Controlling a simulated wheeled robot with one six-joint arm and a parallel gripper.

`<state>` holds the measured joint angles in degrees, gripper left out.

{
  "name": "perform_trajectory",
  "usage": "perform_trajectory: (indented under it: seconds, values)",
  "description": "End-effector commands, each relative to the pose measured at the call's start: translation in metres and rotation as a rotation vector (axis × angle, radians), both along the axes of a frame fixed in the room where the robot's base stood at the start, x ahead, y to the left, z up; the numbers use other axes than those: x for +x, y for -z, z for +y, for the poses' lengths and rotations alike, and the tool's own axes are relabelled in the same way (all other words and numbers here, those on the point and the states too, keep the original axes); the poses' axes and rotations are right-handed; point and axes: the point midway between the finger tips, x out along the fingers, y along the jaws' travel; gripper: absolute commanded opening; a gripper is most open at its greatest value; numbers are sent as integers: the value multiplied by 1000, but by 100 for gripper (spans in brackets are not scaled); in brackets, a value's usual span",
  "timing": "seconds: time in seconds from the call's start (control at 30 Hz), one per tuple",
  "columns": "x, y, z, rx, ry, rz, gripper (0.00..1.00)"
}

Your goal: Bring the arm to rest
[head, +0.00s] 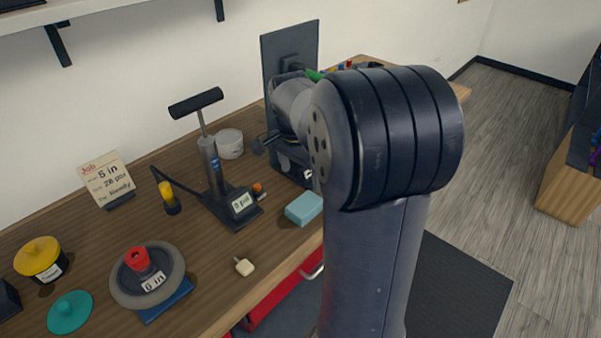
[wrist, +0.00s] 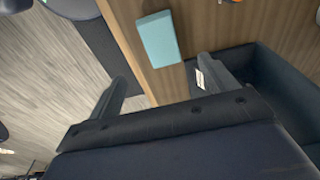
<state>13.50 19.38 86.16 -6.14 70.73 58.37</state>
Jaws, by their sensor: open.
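My gripper (wrist: 162,72) is open in the wrist view, its two dark fingers wide apart with nothing between them. My arm (head: 365,250) rises large at the right of the head view and bends over toward the bench. Its upper links hide most of the gripper there. In the wrist view a light blue block (wrist: 158,38) lies on the bench beyond the fingers, apart from them. The same block shows in the head view (head: 304,208) near the bench's front edge.
The wooden bench (head: 215,290) holds a pump (head: 211,165), a job card (head: 105,178), a wheel (head: 147,275), a yellow-lidded tub (head: 39,258) and a white cup (head: 229,143). A dark upright panel (head: 290,60) stands behind my arm. Open floor (head: 480,150) lies right.

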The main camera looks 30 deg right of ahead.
Motion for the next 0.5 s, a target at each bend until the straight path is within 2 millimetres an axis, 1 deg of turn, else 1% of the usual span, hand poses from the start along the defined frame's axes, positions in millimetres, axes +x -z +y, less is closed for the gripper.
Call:
perform_trajectory:
  seconds: [0.17,0.27,0.37,0.5]
  values:
    - [0,6,-1,0,0,1,80]
    - [0,17,-2,1,0,3,80]
    - [1,34,-4,1,0,4,80]
    - [1,62,-7,1,1,6,80]
